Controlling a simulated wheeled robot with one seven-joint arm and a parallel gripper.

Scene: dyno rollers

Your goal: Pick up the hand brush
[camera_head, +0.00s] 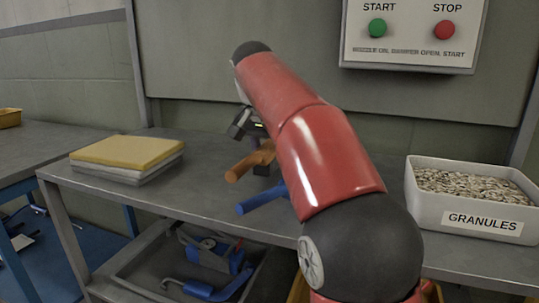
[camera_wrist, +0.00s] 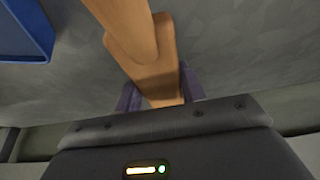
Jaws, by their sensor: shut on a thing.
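The hand brush (camera_head: 249,161) is brown and wooden, above the grey bench behind my red arm. In the wrist view its wooden body (camera_wrist: 148,62) runs from the top edge down between the two fingers of my gripper (camera_wrist: 160,90). My gripper is shut on the brush, with one finger on each side of it. I cannot tell whether the brush touches the bench.
A blue handle (camera_head: 262,198) sticks out at the bench front beside my arm; a blue part (camera_wrist: 25,30) shows in the wrist view. A white granules bin (camera_head: 480,224) stands right. Blue tools (camera_head: 215,255) lie on the lower shelf.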

